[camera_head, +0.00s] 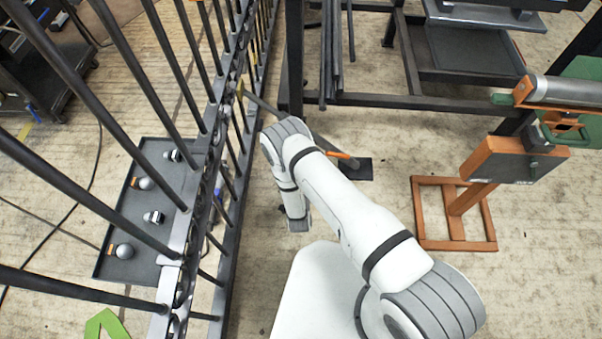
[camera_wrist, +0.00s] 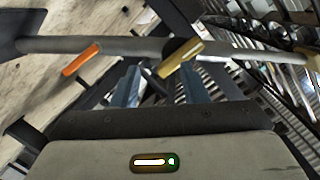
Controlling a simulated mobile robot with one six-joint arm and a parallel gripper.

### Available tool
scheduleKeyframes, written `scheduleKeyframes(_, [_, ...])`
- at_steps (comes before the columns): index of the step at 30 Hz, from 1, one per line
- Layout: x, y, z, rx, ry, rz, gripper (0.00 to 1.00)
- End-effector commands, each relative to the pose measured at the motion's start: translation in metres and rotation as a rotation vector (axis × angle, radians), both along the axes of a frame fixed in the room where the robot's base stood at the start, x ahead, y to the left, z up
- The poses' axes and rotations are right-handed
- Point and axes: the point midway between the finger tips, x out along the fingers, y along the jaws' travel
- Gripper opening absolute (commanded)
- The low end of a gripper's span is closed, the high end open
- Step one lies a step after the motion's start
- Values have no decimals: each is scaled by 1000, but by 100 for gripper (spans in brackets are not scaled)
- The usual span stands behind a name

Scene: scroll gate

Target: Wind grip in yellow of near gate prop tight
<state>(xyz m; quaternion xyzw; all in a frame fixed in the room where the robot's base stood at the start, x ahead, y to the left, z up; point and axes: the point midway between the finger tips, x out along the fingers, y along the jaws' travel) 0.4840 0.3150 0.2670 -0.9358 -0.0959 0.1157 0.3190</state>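The near gate prop is a grey bar (camera_wrist: 125,46) that crosses the upper wrist view. In the head view the bar (camera_head: 262,104) runs from the barred gate down behind my arm to a dark foot plate (camera_head: 357,169). The yellow grip (camera_wrist: 182,60) sticks out from a dark collar mid-bar; my arm seems to hide it in the head view. My gripper (camera_wrist: 160,70) has its two fingers apart, with the yellow grip in front of them, nearer the right one. I cannot tell whether they touch. My arm hides the gripper in the head view.
An orange grip (camera_wrist: 82,59) sticks out left of the yellow one and shows in the head view (camera_head: 342,155). The barred gate (camera_head: 229,225) stands left of my arm. A tray (camera_head: 125,205) with several small items lies beyond it. An orange stand (camera_head: 456,215) is right.

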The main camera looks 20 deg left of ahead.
Motion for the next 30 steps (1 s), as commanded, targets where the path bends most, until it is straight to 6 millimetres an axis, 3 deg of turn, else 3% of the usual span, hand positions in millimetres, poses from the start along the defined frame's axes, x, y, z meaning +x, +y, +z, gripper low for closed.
scheduleKeyframes(1, [0,0,11,0,0,0,40])
scheduleKeyframes(6, [0,0,25,0,1,-1,40])
scheduleKeyframes(19, [4,0,30,0,6,-4,40])
scheduleKeyframes(23, [24,4,48,-9,51,-19,40])
scheduleKeyframes(30, [88,0,123,-68,238,-43,40])
